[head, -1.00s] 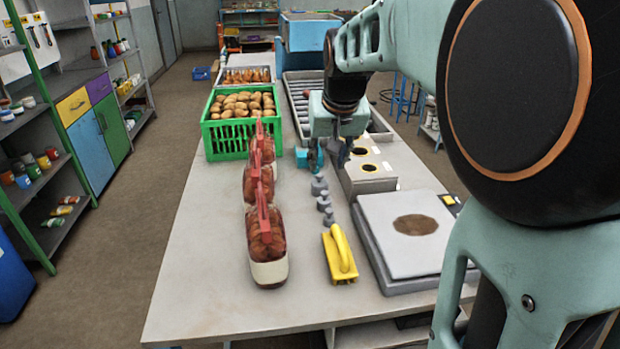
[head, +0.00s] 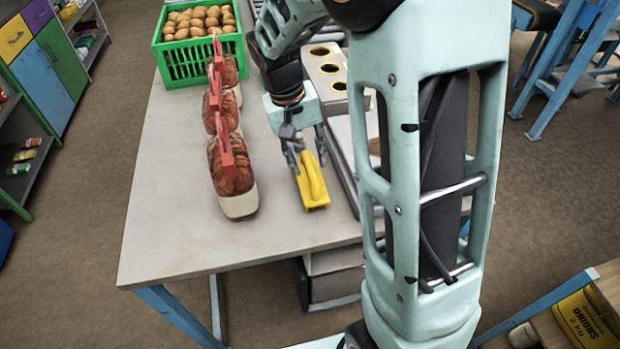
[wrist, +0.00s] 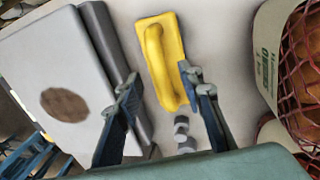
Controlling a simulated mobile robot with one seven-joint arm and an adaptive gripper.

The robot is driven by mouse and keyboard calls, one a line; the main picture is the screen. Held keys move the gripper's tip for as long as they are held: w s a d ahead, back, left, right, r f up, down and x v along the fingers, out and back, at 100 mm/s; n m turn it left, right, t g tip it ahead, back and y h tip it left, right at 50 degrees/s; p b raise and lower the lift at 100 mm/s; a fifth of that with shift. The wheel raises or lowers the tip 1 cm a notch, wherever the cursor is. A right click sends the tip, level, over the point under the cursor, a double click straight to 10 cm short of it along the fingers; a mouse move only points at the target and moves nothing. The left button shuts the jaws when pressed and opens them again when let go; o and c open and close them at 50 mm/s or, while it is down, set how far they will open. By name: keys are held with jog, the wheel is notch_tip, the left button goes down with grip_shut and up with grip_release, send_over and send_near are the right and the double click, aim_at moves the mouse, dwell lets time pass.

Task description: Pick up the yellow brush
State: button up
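The yellow brush (head: 313,190) lies on the grey table with its raised handle on top, beside the scale. In the wrist view the brush (wrist: 162,58) is seen from above, and its near end reaches between the finger lines. My gripper (head: 306,156) is open and empty, pointing down over the far end of the brush. In the wrist view its fingers (wrist: 162,80) stand apart; the right fingertip overlaps the brush's edge in the picture. The left finger is off to the other side. I cannot tell how high the fingertips are above the brush.
Several red-netted sacks (head: 231,180) with red clips stand in a row left of the brush. The flat scale (wrist: 60,65) lies close on its other side. Small grey weights (wrist: 182,128) stand near the brush's end. A green crate (head: 185,62) of potatoes is farther back.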

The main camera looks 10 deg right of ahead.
aim_at(310, 168)
jog(key=f, duration=0.4)
jog(key=shift+w+d, duration=0.1)
jog(key=shift+d, duration=0.3)
grip_shut()
